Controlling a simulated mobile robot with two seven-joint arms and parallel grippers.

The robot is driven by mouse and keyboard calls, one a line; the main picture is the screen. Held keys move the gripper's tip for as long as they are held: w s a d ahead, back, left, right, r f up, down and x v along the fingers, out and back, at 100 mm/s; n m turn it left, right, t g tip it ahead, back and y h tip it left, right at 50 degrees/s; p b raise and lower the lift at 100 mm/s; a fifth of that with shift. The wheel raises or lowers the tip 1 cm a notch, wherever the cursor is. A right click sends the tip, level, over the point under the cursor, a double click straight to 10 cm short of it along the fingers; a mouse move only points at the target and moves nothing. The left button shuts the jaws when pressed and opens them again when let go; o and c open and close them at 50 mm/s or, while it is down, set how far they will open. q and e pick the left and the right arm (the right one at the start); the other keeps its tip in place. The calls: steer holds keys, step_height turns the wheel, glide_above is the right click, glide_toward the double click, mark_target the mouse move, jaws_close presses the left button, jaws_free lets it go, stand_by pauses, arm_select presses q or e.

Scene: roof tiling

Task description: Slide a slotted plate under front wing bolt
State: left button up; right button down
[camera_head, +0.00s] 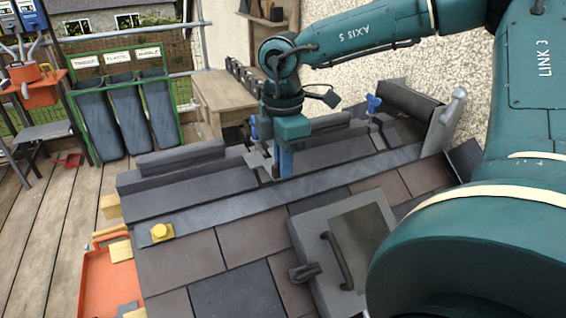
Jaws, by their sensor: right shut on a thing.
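My right gripper (284,163) points down at the middle of the roof. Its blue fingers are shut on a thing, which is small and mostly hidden. A small light-grey plate (257,160) shows just left of the fingers, low over the dark roof pieces; I cannot tell its slot, or whether it is what the fingers hold. A blue wing bolt (373,103) stands upright farther back on the right, apart from the gripper. Another blue part (253,128) shows left of the gripper body; I cannot tell what it is. My left gripper is not in view.
A grey metal strip (215,209) crosses the tiled roof, with a yellow knob (161,232) at its left end. A roof window (345,250) with a handle lies in front. Green-framed waste bins (125,110) and an orange tray (110,280) stand left. A wooden bench (222,92) stands behind.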

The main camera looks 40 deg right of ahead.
arm_select(q)
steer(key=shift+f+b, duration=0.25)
steer(key=shift+b, duration=0.15)
arm_select(e)
steer(key=shift+w+d+f, duration=0.1)
steer(key=shift+w, duration=0.2)
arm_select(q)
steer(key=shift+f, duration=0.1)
arm_select(e)
steer(key=shift+w+d, duration=0.1)
steer(key=shift+w, duration=0.25)
arm_select(q)
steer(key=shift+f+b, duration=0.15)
steer(key=shift+b, duration=0.35)
arm_select(e)
steer(key=shift+w+d, duration=0.1)
steer(key=shift+w, duration=0.35)
arm_select(q)
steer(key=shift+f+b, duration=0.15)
steer(key=shift+b, duration=0.25)
arm_select(e)
steer(key=shift+w+d, duration=0.1)
steer(key=shift+w, duration=0.15)
